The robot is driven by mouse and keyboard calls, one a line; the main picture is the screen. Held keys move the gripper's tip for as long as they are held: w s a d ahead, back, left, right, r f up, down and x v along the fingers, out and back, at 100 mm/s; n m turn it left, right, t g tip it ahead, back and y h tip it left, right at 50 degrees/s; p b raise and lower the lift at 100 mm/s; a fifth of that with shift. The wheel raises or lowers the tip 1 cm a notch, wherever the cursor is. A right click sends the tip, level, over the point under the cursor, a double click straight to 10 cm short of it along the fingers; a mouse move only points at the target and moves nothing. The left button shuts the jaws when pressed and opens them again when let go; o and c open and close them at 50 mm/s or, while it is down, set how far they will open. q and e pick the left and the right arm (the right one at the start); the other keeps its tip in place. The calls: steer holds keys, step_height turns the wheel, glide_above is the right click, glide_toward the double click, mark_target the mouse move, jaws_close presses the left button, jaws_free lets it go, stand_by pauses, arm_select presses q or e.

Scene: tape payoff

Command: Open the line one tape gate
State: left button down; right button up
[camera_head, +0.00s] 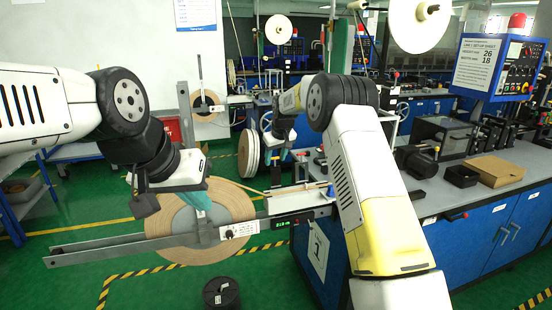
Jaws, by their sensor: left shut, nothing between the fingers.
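A large tan tape reel (233,203) stands beside the blue bench with a "1" sign (317,247). A long grey metal bar (120,246) crosses in front of the reel and carries a white label with a dark knob (240,230). I cannot tell for sure which part is the gate. My left gripper (203,207) is shut and empty, its teal fingers pointing down in front of the reel, just above the bar; contact is unclear.
A small box with a lit display (286,222) sits at the bench's left end. A black spool (221,293) stands on the green floor. A cardboard box (494,171) and dark machines lie on the right bench. A control panel (500,65) stands above it. Floor at lower left is clear.

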steer(key=v, duration=0.7)
steer(key=shift+r, duration=0.35)
steer(key=shift+s+d, duration=0.1)
steer(key=shift+s, duration=0.05)
steer(key=s+d+r+m, duration=0.1)
steer(key=s+d+r, duration=0.45)
steer(key=s, duration=0.45)
steer(key=s+d+r+m, duration=0.1)
steer(key=s+d+r, duration=0.3)
steer(key=s+r, duration=0.45)
steer(key=s+d+f+m, duration=0.1)
steer(key=s+f, duration=0.1)
steer(key=s, duration=0.7)
steer(key=s+d+f+m, duration=0.1)
steer(key=s+d+f, duration=0.1)
steer(key=s, duration=0.7)
steer(key=s+d+f+m+t, duration=0.1)
steer(key=s+f, duration=0.1)
steer(key=s, duration=0.7)
steer(key=shift+s+d+f+y, duration=0.25)
steer(key=shift+s+f+y, duration=0.05)
steer(key=shift+f, duration=0.1)
